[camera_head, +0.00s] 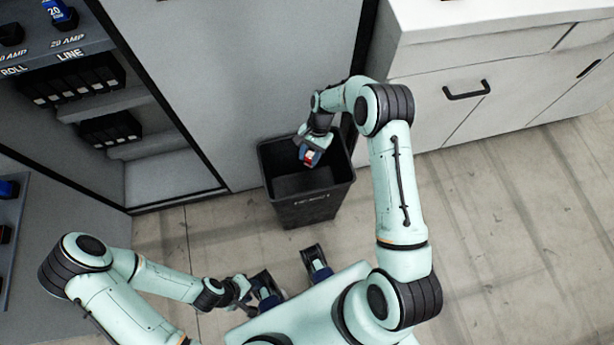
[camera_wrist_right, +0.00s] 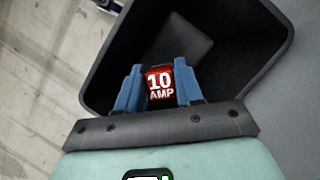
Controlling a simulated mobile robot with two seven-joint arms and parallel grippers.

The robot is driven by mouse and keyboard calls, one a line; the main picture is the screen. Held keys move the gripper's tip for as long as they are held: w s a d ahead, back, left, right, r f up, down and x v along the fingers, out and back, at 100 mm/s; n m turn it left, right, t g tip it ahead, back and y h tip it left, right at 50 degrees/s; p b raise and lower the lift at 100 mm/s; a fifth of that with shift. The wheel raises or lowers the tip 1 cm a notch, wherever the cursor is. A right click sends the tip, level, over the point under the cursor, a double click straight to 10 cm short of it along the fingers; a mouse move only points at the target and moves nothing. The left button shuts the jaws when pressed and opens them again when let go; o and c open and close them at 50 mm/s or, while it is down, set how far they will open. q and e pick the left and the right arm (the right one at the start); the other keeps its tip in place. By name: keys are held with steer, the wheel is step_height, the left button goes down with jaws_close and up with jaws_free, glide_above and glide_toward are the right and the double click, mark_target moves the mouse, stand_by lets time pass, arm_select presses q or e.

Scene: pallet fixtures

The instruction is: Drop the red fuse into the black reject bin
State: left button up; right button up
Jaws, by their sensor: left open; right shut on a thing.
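The red fuse (camera_wrist_right: 159,84) carries a white "10 AMP" label and sits between the blue fingers of my right gripper (camera_wrist_right: 160,92). My right gripper (camera_head: 310,158) is shut on the red fuse (camera_head: 309,156), over the opening of the black reject bin (camera_head: 312,212). The bin's empty dark inside shows beneath the fuse in the right wrist view, framed by its rim (camera_wrist_right: 288,30). How high the fuse is above the bin's floor is hard to tell. My left gripper (camera_head: 247,290) is open, low in the head view, near my base, away from the bin.
A grey cabinet (camera_head: 160,175) with shelves of black fuses and "LINE" labels stands at the left. A white drawer unit (camera_head: 480,95) stands at the right. The bin stands on the floor against a grey panel (camera_head: 240,90). The floor (camera_head: 500,220) at the right is clear.

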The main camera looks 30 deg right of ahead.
steer(key=shift+f+b, duration=1.05)
steer(key=shift+f, duration=0.75)
steer(key=o, duration=1.2)
steer(key=shift+c, duration=0.2)
steer(key=shift+r, duration=0.1)
steer(key=p+v, duration=0.1)
steer(key=v, duration=1.2)
steer(key=shift+w, duration=0.2)
steer(key=shift+s+d, duration=0.1)
